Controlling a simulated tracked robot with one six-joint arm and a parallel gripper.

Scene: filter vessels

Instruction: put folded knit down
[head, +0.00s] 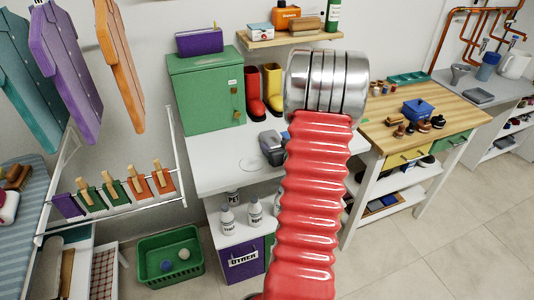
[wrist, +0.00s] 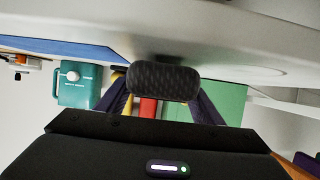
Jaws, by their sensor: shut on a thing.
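The folded knit (wrist: 163,80), a dark grey textured roll, is in the wrist view between the fingers of my gripper (wrist: 163,92). My gripper is shut on it. The wrist picture looks upside down, with a pale surface (wrist: 230,38) along the top. The knit is close to that surface and a soft shadow lies beside it. I cannot tell whether they touch. In the head view my red ribbed arm covers the middle and hides most of what is behind it. A small grey and dark thing (head: 271,146) shows left of the arm, and I cannot tell what it is.
The white table (head: 215,176) has a green cabinet (head: 208,92) and red (head: 254,92) and yellow (head: 272,88) boots at its back. White bottles (head: 254,212) stand on the shelf below. A wooden bench (head: 455,97) is at right. A green basket (head: 170,258) is on the floor.

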